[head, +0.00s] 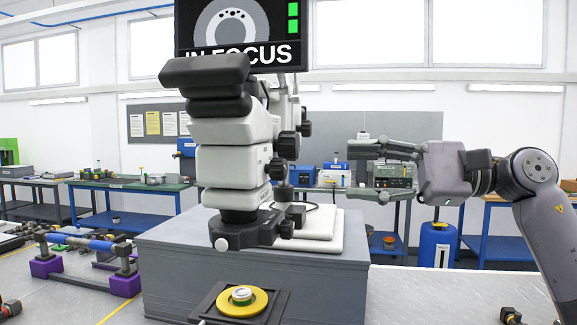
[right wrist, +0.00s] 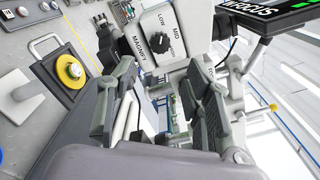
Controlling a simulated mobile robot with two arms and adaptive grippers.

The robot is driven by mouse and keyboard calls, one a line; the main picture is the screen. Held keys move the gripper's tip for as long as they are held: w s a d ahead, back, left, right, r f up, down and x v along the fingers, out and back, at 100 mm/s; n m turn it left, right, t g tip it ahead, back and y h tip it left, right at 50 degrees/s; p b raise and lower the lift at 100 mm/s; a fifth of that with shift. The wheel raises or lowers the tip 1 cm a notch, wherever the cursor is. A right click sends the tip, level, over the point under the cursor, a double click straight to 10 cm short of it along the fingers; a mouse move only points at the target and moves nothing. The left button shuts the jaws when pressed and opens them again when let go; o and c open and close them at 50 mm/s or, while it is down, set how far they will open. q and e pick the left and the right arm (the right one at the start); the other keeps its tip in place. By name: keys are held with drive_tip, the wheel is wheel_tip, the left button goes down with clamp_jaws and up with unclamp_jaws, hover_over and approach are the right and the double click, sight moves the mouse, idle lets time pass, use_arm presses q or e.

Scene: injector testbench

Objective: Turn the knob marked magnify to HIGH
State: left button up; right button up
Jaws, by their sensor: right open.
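The white and black microscope (head: 235,150) stands on a grey block in the middle of the head view. Its black magnify knob (right wrist: 166,47) shows in the right wrist view on a white plate lettered MAGNIFY, LOW and MID. I cannot read a HIGH mark or tell the knob's setting. My right gripper (head: 362,170) is open and empty, to the right of the microscope and apart from it, its fingers pointing at it. In the right wrist view the knob appears beyond the gap between the fingers (right wrist: 157,80). My left gripper is not in view.
A screen (head: 245,35) reading IN FOCUS is above and behind the microscope. A yellow ring (head: 242,300) with a small part sits on a dark plate in front of the grey block (head: 300,265). A rail with purple feet (head: 124,284) stands left. Space between gripper and microscope looks clear.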

sight(286, 169)
drive_tip(key=a, duration=0.3)
drive_tip(key=w+a+p, duration=0.1)
drive_tip(key=a, duration=0.2)
drive_tip(key=w+a+p, duration=0.1)
drive_tip(key=a, duration=0.3)
drive_tip(key=shift+w+a, duration=0.25)
drive_tip(key=shift+a, duration=0.35)
drive_tip(key=shift+f, duration=0.1)
drive_tip(key=shift+c, duration=0.2)
clamp_jaws()
